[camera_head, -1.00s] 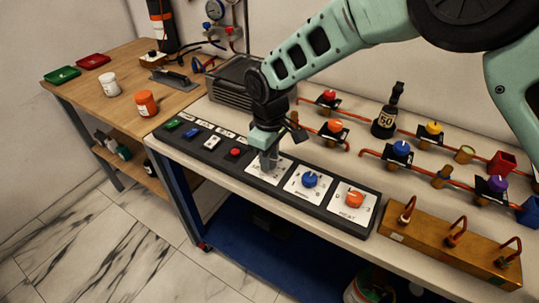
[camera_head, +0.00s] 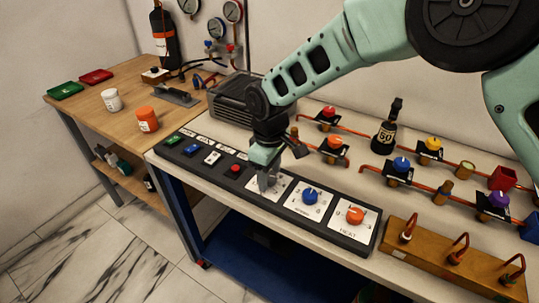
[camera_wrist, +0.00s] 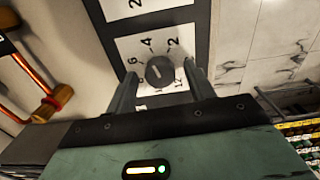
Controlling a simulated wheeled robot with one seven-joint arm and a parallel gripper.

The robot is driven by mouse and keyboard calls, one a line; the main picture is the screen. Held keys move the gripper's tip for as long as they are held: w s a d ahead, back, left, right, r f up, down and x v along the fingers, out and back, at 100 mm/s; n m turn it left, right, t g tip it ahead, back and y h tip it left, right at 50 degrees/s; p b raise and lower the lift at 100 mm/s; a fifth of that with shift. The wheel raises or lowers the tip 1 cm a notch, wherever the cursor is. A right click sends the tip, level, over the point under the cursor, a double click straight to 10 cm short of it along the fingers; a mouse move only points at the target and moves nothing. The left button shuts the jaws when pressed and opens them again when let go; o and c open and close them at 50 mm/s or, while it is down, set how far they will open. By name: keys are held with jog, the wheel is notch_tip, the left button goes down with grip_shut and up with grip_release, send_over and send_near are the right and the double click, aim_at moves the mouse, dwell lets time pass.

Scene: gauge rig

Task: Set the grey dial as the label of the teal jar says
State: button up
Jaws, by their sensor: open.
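The grey dial (camera_wrist: 159,71) is a dark round knob on a white plate (camera_wrist: 135,48) with numbers around it; 2, 4, 6 and 12 can be read. A small pale mark shows on the knob, but its exact reading is unclear. My gripper (camera_wrist: 160,80) is open, with one finger on each side of the dial; I cannot tell if they touch it. In the head view my gripper (camera_head: 264,182) is low over the leftmost dial plate and hides the knob. I cannot make out a teal jar; a white jar (camera_head: 112,100) and an orange jar (camera_head: 147,120) stand on the wooden table.
Beside the gripper on the same black panel are a blue dial (camera_head: 310,196) and an orange dial (camera_head: 355,215), with a red button (camera_head: 235,169) on the other side. A wooden block (camera_head: 455,257) is at right.

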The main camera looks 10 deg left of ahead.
aim_at(270, 176)
notch_tip(270, 176, up, 17)
jog(key=b, duration=0.1)
dwell(0.3)
jog(key=shift+r, duration=0.1)
jog(key=s+d+f+m, duration=0.2)
jog(key=s+d+m, duration=0.1)
jog(key=s+d, duration=0.9)
jog(key=s+d+f+m, duration=0.2)
jog(key=s+d+m, duration=0.2)
jog(key=s+d, duration=0.8)
jog(key=shift+s+d+y, duration=0.3)
jog(key=shift+s, duration=0.2)
jog(key=shift+a+f, duration=0.1)
jog(key=shift+a, duration=0.05)
